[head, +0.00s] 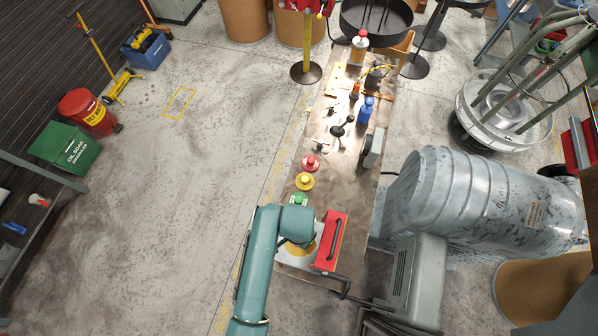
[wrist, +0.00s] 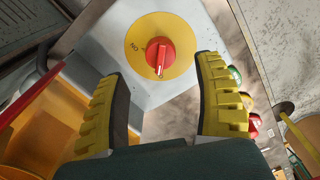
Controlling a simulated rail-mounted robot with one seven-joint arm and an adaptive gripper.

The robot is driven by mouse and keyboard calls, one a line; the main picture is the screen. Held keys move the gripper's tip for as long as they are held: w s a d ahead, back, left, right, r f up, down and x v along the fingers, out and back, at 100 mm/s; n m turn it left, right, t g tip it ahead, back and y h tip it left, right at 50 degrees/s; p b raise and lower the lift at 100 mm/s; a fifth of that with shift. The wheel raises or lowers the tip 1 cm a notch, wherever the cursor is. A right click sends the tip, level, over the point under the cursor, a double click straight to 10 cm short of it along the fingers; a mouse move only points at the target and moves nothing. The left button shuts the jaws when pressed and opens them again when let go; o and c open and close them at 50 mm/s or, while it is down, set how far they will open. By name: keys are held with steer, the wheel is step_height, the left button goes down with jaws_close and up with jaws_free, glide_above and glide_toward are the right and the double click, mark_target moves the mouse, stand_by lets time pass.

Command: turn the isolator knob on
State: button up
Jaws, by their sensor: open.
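The red isolator knob (wrist: 160,55) sits at the middle of a round yellow plate (wrist: 184,32) on a pale grey box (wrist: 90,42). The word ON is on the plate to the left of the knob. A white mark on the knob points towards the bottom of the wrist view. My gripper (wrist: 160,74) is open, with one yellow-padded finger on each side below the knob and nothing between them. No contact with the knob shows. In the head view the yellow plate (head: 319,236) is partly hidden by my arm, and the knob is not visible.
A red box with a dark handle (head: 331,241) stands right beside the isolator. Green (head: 299,200), yellow (head: 305,181) and red (head: 311,163) buttons line the bench behind it. A grey machine (head: 417,280) is at the right. The floor at the left is open.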

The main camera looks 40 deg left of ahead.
step_height(320, 180, down, 6)
steer(key=shift+b, duration=0.35)
jaws_close()
